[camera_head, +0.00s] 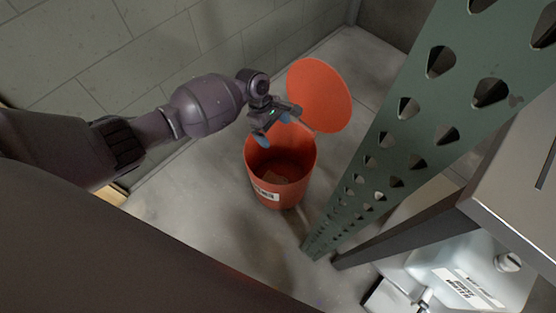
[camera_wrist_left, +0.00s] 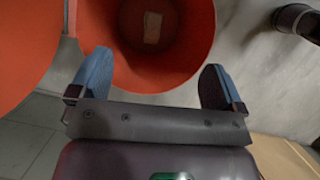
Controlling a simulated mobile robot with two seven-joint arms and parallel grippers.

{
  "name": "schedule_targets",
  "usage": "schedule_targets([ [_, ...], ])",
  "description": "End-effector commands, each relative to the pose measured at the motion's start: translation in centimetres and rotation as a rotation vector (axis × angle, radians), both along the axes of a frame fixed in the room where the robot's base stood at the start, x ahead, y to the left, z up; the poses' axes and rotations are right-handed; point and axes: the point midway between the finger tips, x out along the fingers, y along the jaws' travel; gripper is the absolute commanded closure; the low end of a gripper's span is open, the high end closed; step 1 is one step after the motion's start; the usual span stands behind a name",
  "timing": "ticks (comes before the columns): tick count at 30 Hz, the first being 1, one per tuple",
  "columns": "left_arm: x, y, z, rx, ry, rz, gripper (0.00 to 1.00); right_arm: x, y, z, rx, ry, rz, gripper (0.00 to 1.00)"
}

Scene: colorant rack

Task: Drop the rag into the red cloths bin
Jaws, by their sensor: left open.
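The red cloths bin (camera_head: 265,164) stands upright on the floor with its round lid (camera_head: 320,95) swung open behind it. My left gripper (camera_head: 274,128) is above the bin's back rim, beside the lid. In the left wrist view, its blue fingers (camera_wrist_left: 157,68) are wide apart with nothing between them. My right gripper is not in view.
A green perforated rack post (camera_head: 385,145) rises just right of the bin. A shelf with a white container (camera_head: 470,270) is at the lower right. A block wall (camera_head: 180,50) runs behind my left arm. Floor in front of the bin is clear.

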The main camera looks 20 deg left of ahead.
Motion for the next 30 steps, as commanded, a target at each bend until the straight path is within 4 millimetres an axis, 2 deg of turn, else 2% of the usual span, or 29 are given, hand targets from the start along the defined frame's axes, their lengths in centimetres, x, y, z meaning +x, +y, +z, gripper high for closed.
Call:
schedule_targets([
  [1, 0.4, 0.4, 1.6, 0.0, -0.009, 0.002, 0.05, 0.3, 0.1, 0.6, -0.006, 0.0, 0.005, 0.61],
  [7, 0.4, 1.2, 3.4, -0.001, -0.004, 0.002, 0.05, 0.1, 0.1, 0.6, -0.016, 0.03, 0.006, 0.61],
  [26, 0.2, 1.5, 3.6, -0.001, 0.002, 0.0, 0.05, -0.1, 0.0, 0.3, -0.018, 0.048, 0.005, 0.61],
  [30, -0.4, 1.4, 3.7, 0.0, -0.023, -0.022, 0.05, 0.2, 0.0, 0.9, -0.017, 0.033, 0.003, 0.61],
])
